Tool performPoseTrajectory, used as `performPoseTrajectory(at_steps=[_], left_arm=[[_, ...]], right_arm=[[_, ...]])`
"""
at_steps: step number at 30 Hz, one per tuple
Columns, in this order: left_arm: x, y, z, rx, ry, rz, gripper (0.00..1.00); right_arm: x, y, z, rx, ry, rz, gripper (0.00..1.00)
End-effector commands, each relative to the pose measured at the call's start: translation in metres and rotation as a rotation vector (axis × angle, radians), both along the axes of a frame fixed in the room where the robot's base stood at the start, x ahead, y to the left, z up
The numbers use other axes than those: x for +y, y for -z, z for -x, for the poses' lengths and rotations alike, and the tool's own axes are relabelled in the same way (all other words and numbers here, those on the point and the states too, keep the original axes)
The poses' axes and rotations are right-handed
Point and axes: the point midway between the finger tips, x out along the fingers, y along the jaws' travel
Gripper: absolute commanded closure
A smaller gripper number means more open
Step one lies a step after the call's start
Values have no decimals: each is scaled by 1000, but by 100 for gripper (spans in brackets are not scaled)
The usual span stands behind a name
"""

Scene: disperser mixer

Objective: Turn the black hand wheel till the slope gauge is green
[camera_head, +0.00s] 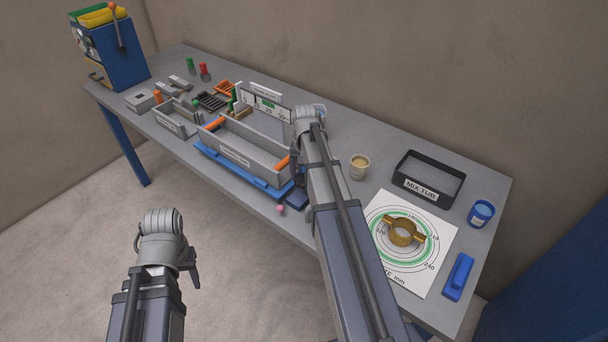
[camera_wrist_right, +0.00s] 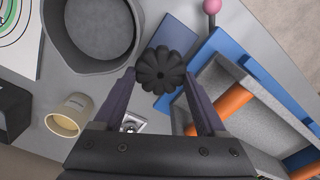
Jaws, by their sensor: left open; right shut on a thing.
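The black fluted hand wheel (camera_wrist_right: 161,70) sits between the two fingers of my right gripper (camera_wrist_right: 161,88) in the right wrist view. The gripper is shut on it. In the head view my right arm hides the wheel, and a dark part of the right gripper (camera_head: 296,165) shows beside the trough. The slope gauge (camera_head: 268,105) looks to be the white numbered plate with a green band behind the grey trough (camera_head: 238,150). Its pointer is too small to read. My left gripper (camera_head: 188,262) is open and empty, off the table's front edge.
A cream cup (camera_head: 359,167), a black mix tub (camera_head: 428,190), a blue jar (camera_head: 481,213) and a brass ring on a white target sheet (camera_head: 440,232) stand right of my right arm. A dark bowl (camera_wrist_right: 95,35) is close to the wheel. Small parts crowd the far left.

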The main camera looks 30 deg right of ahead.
Motion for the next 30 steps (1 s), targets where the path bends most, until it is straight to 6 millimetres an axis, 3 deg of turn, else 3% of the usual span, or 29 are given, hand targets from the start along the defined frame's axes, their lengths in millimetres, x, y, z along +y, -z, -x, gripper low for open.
performPoseTrajectory(at_steps=[12,28,29,30], left_arm=[[0,0,0,0,0,0,50],[0,0,0,0,0,0,50],[0,0,0,0,0,0,50],[0,0,0,0,0,0,50]], right_arm=[[-1,0,1,0,165,0,82],[-1,0,1,0,185,0,82],[-1,0,1,0,185,0,25],[-1,0,1,0,185,0,21]])
